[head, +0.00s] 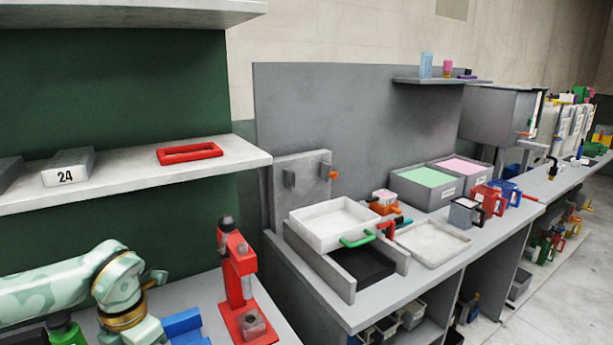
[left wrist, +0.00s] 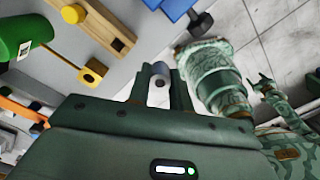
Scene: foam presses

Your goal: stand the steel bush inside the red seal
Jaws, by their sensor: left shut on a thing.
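The red seal (head: 190,153) is a flat red rectangular ring with an open middle. It lies on the pale shelf at the left in the head view. My left gripper (left wrist: 160,86) is shut on a small grey cylindrical part with a hole, the steel bush (left wrist: 160,74), in the left wrist view. The bush is partly hidden between the fingers. In the head view my left arm comes in at the lower left, below the shelf and left of the seal, and its gripper cannot be made out. My right gripper is not seen.
A grey block marked 24 (head: 68,168) lies left of the seal on the shelf (head: 110,190). A red press (head: 238,285) stands on the bench below. A white tray (head: 335,222) and bins stand at the right. The shelf around the seal is clear.

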